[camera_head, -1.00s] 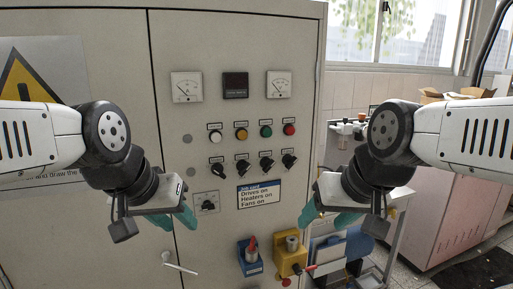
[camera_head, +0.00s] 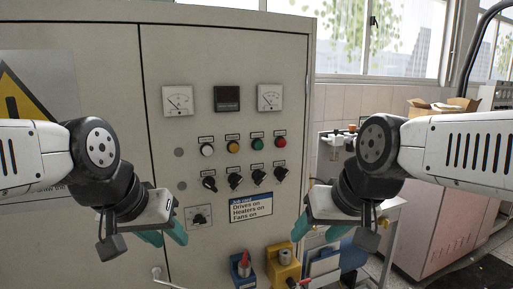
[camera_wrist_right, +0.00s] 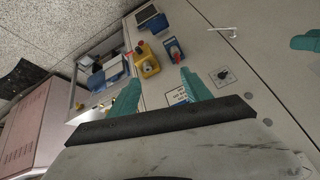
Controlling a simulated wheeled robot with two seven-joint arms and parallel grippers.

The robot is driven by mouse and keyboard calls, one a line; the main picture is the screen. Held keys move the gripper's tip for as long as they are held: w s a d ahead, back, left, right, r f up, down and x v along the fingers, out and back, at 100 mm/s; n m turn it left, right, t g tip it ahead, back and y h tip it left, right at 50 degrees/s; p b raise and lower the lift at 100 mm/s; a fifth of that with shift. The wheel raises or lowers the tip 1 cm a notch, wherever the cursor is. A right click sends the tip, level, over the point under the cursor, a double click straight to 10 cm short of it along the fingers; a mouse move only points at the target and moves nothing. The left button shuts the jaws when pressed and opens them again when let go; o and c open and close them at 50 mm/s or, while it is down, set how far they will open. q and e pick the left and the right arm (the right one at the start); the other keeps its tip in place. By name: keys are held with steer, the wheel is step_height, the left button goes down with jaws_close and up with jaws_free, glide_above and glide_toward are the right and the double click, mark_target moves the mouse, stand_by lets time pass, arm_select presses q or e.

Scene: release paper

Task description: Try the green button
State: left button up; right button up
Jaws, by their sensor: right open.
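The green button (camera_head: 257,143) is on the front of a grey control cabinet (camera_head: 230,55). It sits in a row between the yellow button (camera_head: 233,147) and the red button (camera_head: 281,142), with a white button (camera_head: 207,150) at the left end. My left gripper (camera_head: 165,236) is open and empty, low and left of the buttons. My right gripper (camera_head: 319,228) is open and empty, low and right of them, near the cabinet's right edge. Its parted teal fingers also show in the right wrist view (camera_wrist_right: 160,91). Neither gripper touches the green button.
Several black rotary switches (camera_head: 235,181) are under the buttons. A job card (camera_head: 251,206) reads "Drives on, Heaters on, Fans on". Blue (camera_head: 243,270) and yellow (camera_head: 283,266) fixtures stick out low on the cabinet. A pink cabinet (camera_head: 440,205) stands at the right.

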jaws_close()
stand_by(1.5)
